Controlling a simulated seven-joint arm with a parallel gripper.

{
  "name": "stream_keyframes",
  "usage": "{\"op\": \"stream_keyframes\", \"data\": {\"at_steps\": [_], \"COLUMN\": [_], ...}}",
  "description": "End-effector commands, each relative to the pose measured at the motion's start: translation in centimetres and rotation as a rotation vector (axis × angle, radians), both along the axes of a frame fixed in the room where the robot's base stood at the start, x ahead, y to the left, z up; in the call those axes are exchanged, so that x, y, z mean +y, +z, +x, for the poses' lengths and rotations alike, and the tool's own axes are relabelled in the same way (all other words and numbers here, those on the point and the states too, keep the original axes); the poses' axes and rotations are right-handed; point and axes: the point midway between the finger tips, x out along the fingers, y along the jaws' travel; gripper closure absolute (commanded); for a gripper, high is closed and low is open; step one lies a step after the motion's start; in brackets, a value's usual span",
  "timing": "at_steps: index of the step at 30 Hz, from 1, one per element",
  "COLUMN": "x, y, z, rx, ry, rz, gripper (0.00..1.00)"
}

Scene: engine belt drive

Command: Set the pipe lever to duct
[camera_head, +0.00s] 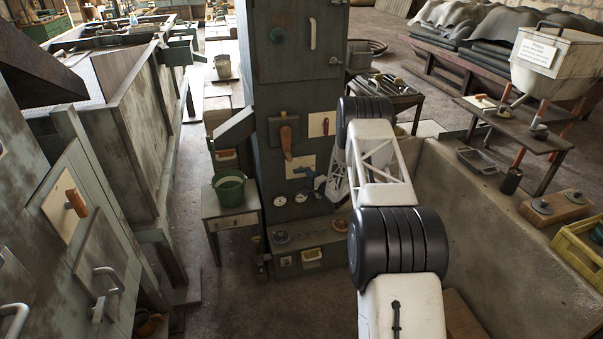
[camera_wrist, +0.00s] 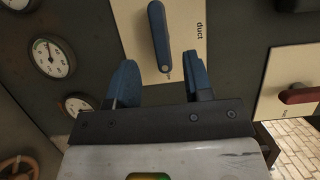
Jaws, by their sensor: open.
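The pipe lever (camera_wrist: 159,36) is a dark blue handle on a cream plate (camera_wrist: 186,58). In the wrist view it points up from its round pivot, leaning slightly left. The printed word "duct" is to its right on the plate; a small mark below the pivot is too small to read. In the head view the plate (camera_head: 294,164) is on the front of a tall grey cabinet. My gripper (camera_wrist: 162,80) is open, its two blue fingers apart on either side below the pivot, with nothing between them. In the head view my gripper (camera_head: 320,184) is at the plate's lower right, partly hidden by my arm.
Two dial gauges (camera_wrist: 52,57) (camera_wrist: 80,103) are left of my fingers in the wrist view. A red-brown lever (camera_wrist: 299,96) on another plate is at the right. In the head view an orange-handled lever (camera_head: 286,142) sits above; a green bucket (camera_head: 229,187) stands left on a small table.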

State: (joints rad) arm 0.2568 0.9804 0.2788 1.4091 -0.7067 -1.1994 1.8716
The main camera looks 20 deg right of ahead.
Motion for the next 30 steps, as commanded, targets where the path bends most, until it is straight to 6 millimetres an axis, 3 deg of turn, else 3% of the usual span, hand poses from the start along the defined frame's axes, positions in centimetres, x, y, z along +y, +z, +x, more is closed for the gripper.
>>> {"op": "stream_keyframes", "data": {"at_steps": [18, 30], "x": [2.4, 2.7], "y": [0.0, 0.0], "z": [5.7, 6.4], "rx": [0.0, 0.0], "ry": [0.001, 0.0], "rz": [-0.001, 0.0], "gripper": [0.53, 0.53]}}
